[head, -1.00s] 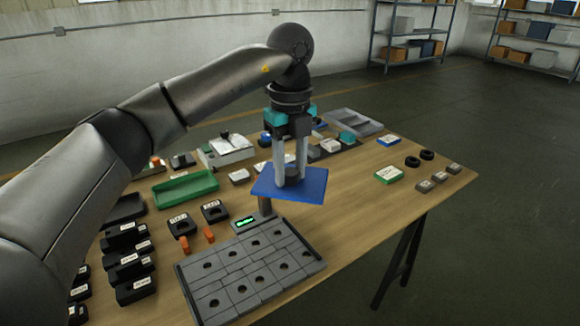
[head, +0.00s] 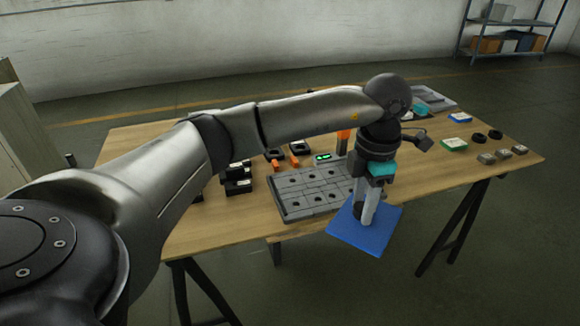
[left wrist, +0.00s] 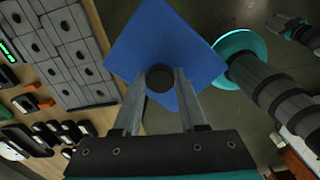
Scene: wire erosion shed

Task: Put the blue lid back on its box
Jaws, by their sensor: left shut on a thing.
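The blue lid (head: 365,232) is a flat square plate with a dark round knob (left wrist: 160,79). My left gripper (head: 366,208) is shut on the knob. It holds the lid in the air off the table's front edge, beside the grey slotted plate. In the left wrist view the lid (left wrist: 165,38) lies beyond the fingertips, turned like a diamond. I cannot pick out its box in either view; my arm hides part of the table. A dark and teal end (left wrist: 298,30) at the upper right of the left wrist view looks like my right gripper; its fingers are unclear.
The grey slotted plate (head: 305,190) lies on the wooden table (head: 225,228). A green-and-white box (head: 453,144), black rings and small grey blocks are at the right. Open floor lies in front.

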